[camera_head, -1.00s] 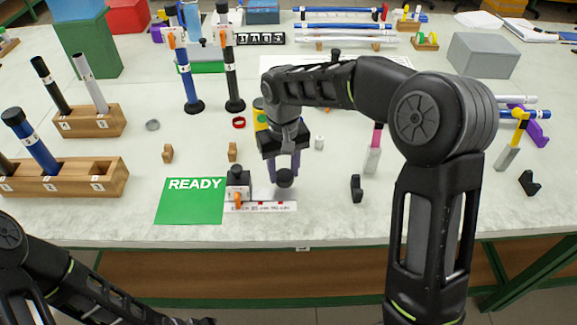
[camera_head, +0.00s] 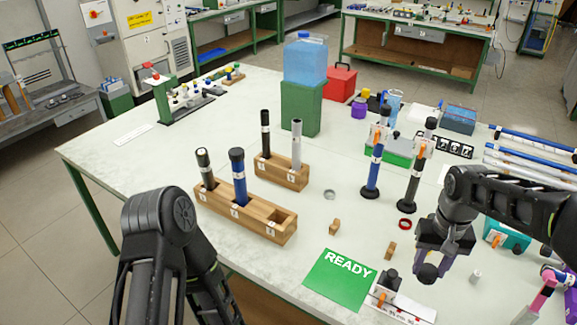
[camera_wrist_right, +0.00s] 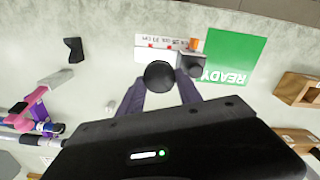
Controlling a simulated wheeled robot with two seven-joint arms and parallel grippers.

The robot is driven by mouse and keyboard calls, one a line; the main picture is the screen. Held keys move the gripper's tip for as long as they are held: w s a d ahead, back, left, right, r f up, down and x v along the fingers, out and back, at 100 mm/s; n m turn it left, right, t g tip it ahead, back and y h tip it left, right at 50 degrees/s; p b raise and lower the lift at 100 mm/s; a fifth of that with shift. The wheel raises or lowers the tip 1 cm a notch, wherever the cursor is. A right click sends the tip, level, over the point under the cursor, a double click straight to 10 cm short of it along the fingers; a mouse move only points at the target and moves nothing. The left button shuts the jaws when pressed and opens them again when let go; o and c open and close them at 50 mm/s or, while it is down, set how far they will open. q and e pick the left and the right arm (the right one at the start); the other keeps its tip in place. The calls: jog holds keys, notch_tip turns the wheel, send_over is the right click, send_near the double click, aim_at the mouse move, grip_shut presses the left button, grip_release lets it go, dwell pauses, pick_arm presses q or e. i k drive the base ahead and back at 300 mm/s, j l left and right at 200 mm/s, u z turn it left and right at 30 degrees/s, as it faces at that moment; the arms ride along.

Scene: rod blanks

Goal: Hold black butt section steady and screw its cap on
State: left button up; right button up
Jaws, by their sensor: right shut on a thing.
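My right gripper (camera_head: 432,262) is shut on a dark round cap (camera_head: 426,273), held near the front of the table. In the right wrist view, the cap (camera_wrist_right: 159,75) sits between the two purple-grey fingers. A black rod section (camera_head: 206,172) with a pale band stands upright in the left slot of the front wooden rack (camera_head: 268,229). It looks like the butt section. A blue rod (camera_head: 239,180) with a black top stands beside it. My left arm rises at the lower left, in front of the racks; its gripper is out of view.
A rear wooden rack (camera_head: 283,176) holds a thinner black rod (camera_head: 265,133) and a silver rod (camera_head: 297,145). A green READY mat (camera_head: 340,280) lies right of the front rack, beside a small black fixture (camera_head: 387,284). Upright blue (camera_head: 375,165) and black rods stand behind.

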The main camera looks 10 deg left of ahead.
aim_at(204, 164)
jog(key=i+j, duration=0.1)
jog(key=j, duration=1.45)
